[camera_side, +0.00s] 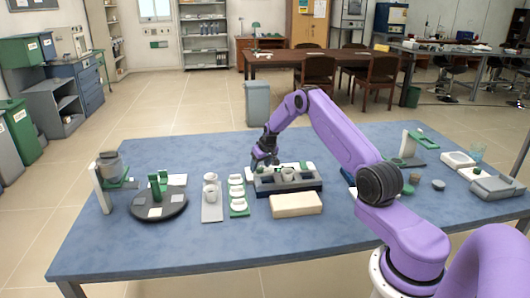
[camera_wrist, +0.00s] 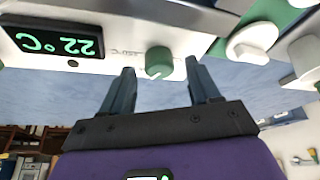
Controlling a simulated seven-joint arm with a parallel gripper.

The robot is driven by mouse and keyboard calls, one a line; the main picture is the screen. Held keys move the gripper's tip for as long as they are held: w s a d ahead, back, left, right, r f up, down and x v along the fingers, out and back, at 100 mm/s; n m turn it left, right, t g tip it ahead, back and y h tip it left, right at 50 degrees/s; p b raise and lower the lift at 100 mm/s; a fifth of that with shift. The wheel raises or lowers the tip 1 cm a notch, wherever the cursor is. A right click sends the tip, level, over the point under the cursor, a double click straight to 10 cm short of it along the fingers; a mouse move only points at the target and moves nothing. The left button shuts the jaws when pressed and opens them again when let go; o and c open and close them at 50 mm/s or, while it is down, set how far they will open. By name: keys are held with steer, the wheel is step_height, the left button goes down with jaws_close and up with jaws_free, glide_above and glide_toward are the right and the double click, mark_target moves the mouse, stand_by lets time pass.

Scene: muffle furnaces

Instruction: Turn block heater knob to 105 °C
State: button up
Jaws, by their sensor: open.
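The block heater (camera_side: 289,184), a dark and pale unit with wells, stands mid-table in the side view. In the wrist view, which is upside down, its white panel shows a display (camera_wrist: 52,40) reading 22 °C in green. The green round knob (camera_wrist: 159,62) sits beside the display, with faint print between them. My gripper (camera_wrist: 160,66) is open, with one finger on each side of the knob and a visible gap to both. In the side view my gripper (camera_side: 264,159) is at the heater's back left; the knob is not clear there.
A cream box (camera_side: 297,204) lies in front of the heater. A green rack with white dishes (camera_side: 237,208) and a grey tray (camera_side: 212,213) stand left of it. A dark round plate (camera_side: 158,213) is farther left. The table's front strip is clear.

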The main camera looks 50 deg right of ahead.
steer(key=v, duration=1.6)
steer(key=shift+r, duration=0.4)
steer(key=s+a+r+n+g+y, duration=0.1)
steer(key=s+a+r+n, duration=0.15)
steer(key=a, duration=0.85)
steer(key=s+a+r+n+y, duration=0.1)
steer(key=s+a+r+n, duration=0.15)
steer(key=a, duration=0.95)
steer(key=s+a+n+g, duration=0.2)
steer(key=s+a+n, duration=0.3)
steer(key=s+a, duration=0.7)
steer(key=s+n+g, duration=0.1)
steer(key=s+n, duration=0.5)
steer(key=s, duration=1.6)
steer(key=shift+s+a+n, duration=0.15)
steer(key=shift+s+n, duration=0.05)
steer(key=shift+n, duration=0.1)
